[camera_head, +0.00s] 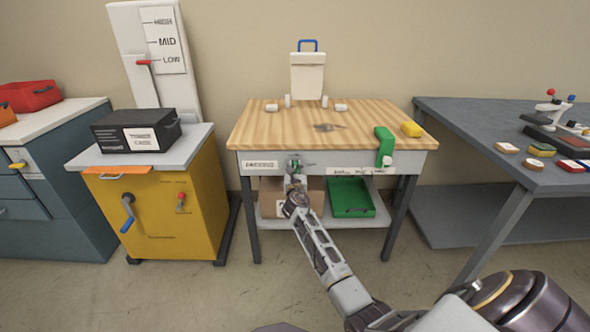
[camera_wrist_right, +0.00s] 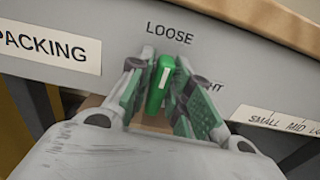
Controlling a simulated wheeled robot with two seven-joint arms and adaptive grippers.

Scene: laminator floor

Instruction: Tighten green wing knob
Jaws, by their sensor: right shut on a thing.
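The green wing knob (camera_wrist_right: 160,86) is on the grey front panel of the packing table, just below the word LOOSE. It has a white mark near its top and stands close to upright in the right wrist view. My right gripper (camera_wrist_right: 163,92) is shut on it, with one finger on each side. In the head view my right gripper (camera_head: 294,167) is at the table front, right of the PACKING label, and mostly hides the knob. Another word right of the fingers is partly covered, showing only its end. My left gripper is not in view.
The wooden-topped packing table (camera_head: 262,128) has a green tray (camera_head: 349,197) on its lower shelf. A green block-like fixture (camera_head: 384,146) sits at its right front edge. A yellow cabinet (camera_head: 152,215) stands left and a grey bench (camera_head: 470,125) right.

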